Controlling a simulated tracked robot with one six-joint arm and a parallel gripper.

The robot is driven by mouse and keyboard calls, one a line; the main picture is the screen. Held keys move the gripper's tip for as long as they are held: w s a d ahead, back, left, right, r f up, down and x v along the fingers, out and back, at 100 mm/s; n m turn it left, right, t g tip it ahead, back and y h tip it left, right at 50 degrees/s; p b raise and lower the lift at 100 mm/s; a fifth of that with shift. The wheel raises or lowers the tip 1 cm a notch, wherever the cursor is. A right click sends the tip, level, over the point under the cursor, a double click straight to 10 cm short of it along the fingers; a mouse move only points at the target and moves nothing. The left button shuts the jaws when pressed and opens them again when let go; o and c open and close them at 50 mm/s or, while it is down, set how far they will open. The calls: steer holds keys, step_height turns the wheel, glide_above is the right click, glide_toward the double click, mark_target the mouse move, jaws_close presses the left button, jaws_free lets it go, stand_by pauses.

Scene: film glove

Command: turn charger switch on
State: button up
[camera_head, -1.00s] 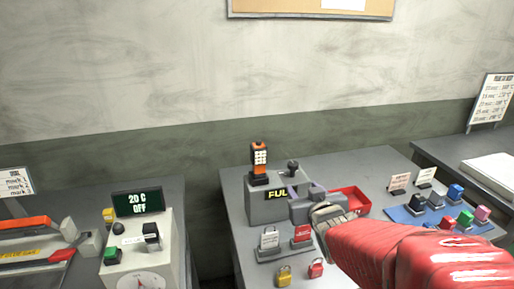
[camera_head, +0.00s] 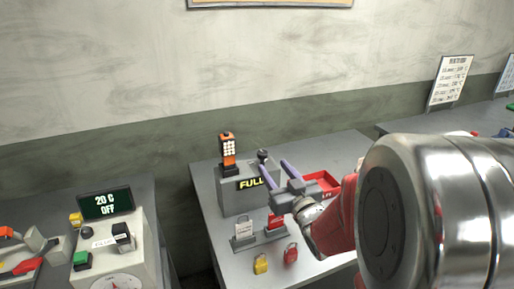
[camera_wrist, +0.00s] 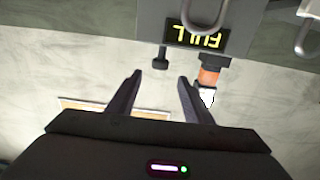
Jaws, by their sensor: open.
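The charger is a grey box (camera_head: 234,199) with a yellow FULL display (camera_head: 251,183). An orange handset (camera_head: 228,150) stands on its top left. A dark knobbed lever, the switch (camera_head: 263,156), stands upright at the top right. My gripper (camera_head: 273,166) is open, its two purple fingers reaching toward the charger's top right beside the lever. In the wrist view, which is upside down, the lever (camera_wrist: 160,58) lies just beyond and between the fingertips (camera_wrist: 159,77), with a visible gap. The display (camera_wrist: 197,38) and handset (camera_wrist: 208,76) also show there. I see no contact.
A red tray (camera_head: 322,182) sits right of the charger, partly behind my arm. Label stands (camera_head: 243,230) and red and yellow padlocks (camera_head: 261,264) are in front. The wall is behind.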

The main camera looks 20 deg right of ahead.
mark_target(262, 159)
steer(key=w, duration=1.3)
steer(key=shift+w+d, duration=0.1)
steer(key=shift+w, duration=0.3)
steer(key=shift+c, duration=0.4)
steer(key=c, duration=1)
